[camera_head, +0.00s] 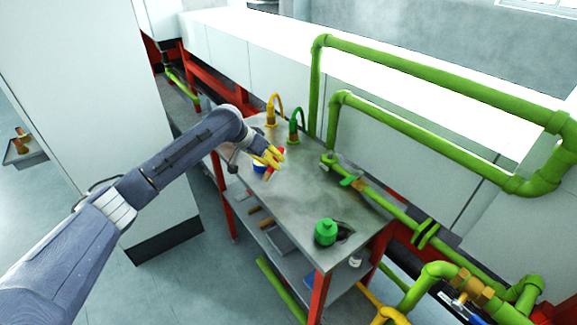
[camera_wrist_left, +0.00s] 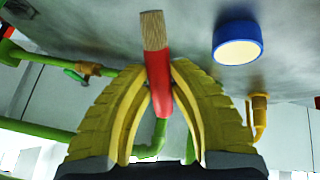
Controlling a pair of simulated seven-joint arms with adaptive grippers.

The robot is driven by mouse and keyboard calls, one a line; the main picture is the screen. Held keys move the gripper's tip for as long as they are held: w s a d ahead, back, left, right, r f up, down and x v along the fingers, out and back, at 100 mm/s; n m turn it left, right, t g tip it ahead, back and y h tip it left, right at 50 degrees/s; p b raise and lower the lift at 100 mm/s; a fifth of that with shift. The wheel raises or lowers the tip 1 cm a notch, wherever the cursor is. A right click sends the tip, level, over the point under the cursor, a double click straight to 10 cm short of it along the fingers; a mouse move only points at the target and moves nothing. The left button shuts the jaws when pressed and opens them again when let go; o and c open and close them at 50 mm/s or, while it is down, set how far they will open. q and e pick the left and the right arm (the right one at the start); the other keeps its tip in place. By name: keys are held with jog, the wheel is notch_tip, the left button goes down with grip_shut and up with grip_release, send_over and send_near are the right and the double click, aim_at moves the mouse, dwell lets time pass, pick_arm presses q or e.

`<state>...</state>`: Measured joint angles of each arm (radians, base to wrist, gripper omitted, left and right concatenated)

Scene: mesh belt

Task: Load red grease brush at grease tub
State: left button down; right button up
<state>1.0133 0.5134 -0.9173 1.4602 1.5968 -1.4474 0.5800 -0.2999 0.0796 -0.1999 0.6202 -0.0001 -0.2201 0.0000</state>
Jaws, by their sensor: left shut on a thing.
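My left gripper (camera_head: 275,156) with yellow fingers is above the far left part of the metal table. In the left wrist view it (camera_wrist_left: 160,85) is shut on the red handle of the grease brush (camera_wrist_left: 157,75). The pale brown bristle end sticks out beyond the fingertips. Red parts of the brush (camera_head: 281,149) show beside the fingers in the head view. The blue grease tub (camera_wrist_left: 237,52) with pale contents stands on the table, apart from the bristles. In the head view the tub (camera_head: 259,169) is partly hidden by the gripper. My right gripper is not in view.
The metal table (camera_head: 290,200) is mostly bare in the middle. A yellow tap (camera_head: 272,107) and a green tap (camera_head: 295,125) rise at its back. A green container (camera_head: 326,232) stands near the front corner. Green pipes (camera_head: 430,150) run along the right side.

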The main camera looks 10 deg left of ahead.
pick_arm(q)
jog(key=shift+n+t+h, duration=0.3)
jog(key=shift+t, duration=0.5)
jog(key=w+a, duration=0.1)
jog(key=w, duration=0.1)
jog(key=w+a+r, duration=0.2)
jog(key=w+a, duration=0.1)
jog(key=shift+w+a, duration=0.1)
jog(key=shift+w, duration=0.25)
jog(key=w+a+r+t+h, duration=0.1)
jog(key=w+r+t+h, duration=0.1)
jog(key=w+r, duration=0.2)
jog(key=shift+w+a+r, duration=0.2)
jog(key=shift+w+r, duration=0.15)
jog(key=shift+w, duration=0.3)
jog(key=shift+f, duration=3)
jog(key=shift+f, duration=0.75)
notch_tip(320, 180, up, 7)
